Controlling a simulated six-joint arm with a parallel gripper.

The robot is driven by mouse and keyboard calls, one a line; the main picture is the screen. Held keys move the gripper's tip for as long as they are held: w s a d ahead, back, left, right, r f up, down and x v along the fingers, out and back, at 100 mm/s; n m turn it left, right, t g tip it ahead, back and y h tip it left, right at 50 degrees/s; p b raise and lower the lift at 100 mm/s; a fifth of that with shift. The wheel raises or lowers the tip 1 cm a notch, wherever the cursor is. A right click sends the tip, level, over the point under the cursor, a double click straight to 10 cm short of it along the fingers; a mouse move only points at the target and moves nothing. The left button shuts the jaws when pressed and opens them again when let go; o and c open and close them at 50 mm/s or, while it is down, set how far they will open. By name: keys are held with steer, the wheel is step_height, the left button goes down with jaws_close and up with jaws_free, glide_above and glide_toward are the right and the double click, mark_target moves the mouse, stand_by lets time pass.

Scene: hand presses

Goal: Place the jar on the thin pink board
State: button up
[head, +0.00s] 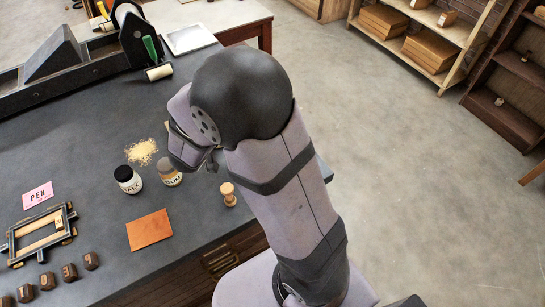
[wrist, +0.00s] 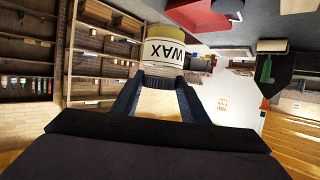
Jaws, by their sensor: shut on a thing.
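In the head view my arm hides the fingers and this jar. A thin pink board (head: 37,194) lettered PEN lies flat at the left of the dark worktop, behind a small frame. Nothing stands on it. My wrist is over the worktop's right part, well right of the pink board.
Two other jars, a black-lidded one (head: 128,180) and one labelled GUM (head: 170,174), stand below my wrist. Nearby are yellow crumbs (head: 142,152), an orange-brown square (head: 149,229) and a wooden stamp (head: 228,194). A dark frame (head: 40,234) and several brown blocks (head: 69,272) lie front left.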

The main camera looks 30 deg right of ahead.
steer(key=s+d+m+g+h, duration=0.25)
steer(key=s+d, duration=0.35)
steer(key=s, duration=0.3)
step_height(320, 180, down, 10)
steer(key=p, duration=0.1)
steer(key=shift+w+f, duration=0.25)
steer(key=shift+w, duration=0.15)
steer(key=shift+f+m, duration=0.1)
steer(key=shift+m, duration=0.15)
steer(key=shift+f+p, duration=0.35)
steer(key=shift+f, duration=1.45)
steer(key=shift+f, duration=0.2)
steer(key=o, duration=1.2)
steer(key=shift+o, duration=0.2)
